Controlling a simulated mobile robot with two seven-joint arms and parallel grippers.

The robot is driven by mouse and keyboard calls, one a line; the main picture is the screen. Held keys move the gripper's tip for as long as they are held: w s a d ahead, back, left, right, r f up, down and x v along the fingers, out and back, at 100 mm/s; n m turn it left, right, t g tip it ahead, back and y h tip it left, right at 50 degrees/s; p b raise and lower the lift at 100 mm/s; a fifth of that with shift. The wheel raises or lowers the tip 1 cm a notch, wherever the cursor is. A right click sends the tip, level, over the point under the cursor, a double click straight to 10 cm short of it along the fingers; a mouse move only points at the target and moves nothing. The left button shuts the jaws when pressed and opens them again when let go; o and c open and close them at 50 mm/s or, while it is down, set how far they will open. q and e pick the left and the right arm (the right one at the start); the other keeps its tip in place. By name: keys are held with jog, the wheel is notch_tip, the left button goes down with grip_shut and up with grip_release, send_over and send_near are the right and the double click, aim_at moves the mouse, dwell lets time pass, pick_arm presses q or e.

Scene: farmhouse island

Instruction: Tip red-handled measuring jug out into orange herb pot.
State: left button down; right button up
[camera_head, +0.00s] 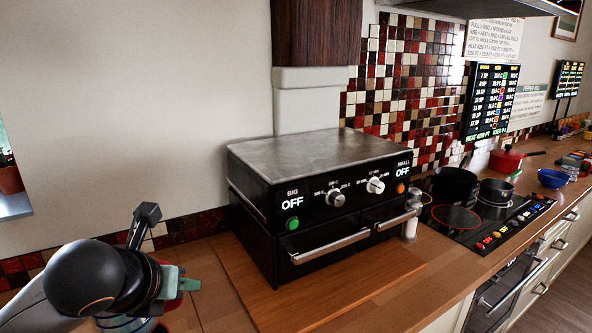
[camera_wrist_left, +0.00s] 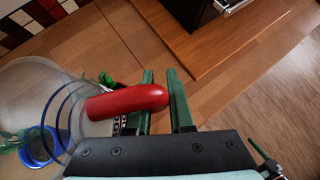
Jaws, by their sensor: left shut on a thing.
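The measuring jug (camera_wrist_left: 70,75) is clear with dark blue rings and a red handle (camera_wrist_left: 125,103); in the left wrist view it fills the left side. My left gripper (camera_wrist_left: 165,98) is shut on the red handle and holds the jug over the counter. In the head view the gripper (camera_head: 178,284) is at the lower left, with a ringed part of the jug (camera_head: 118,323) below it, mostly cut off or hidden. I cannot make out the orange herb pot for certain in either view. My right gripper is not in view.
A blue pot (camera_wrist_left: 58,146) with green leaves shows behind the jug. A black oven (camera_head: 325,215) stands on a wooden board (camera_head: 345,290) right of my left gripper. Further right are the hob (camera_head: 478,222) and pans. A brown-orange pot (camera_head: 9,180) shows at the window.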

pick_arm(q)
jog(key=shift+a+r+n+y, duration=0.4)
jog(key=shift+a+r+n, duration=0.05)
jog(key=shift+a+n, duration=0.15)
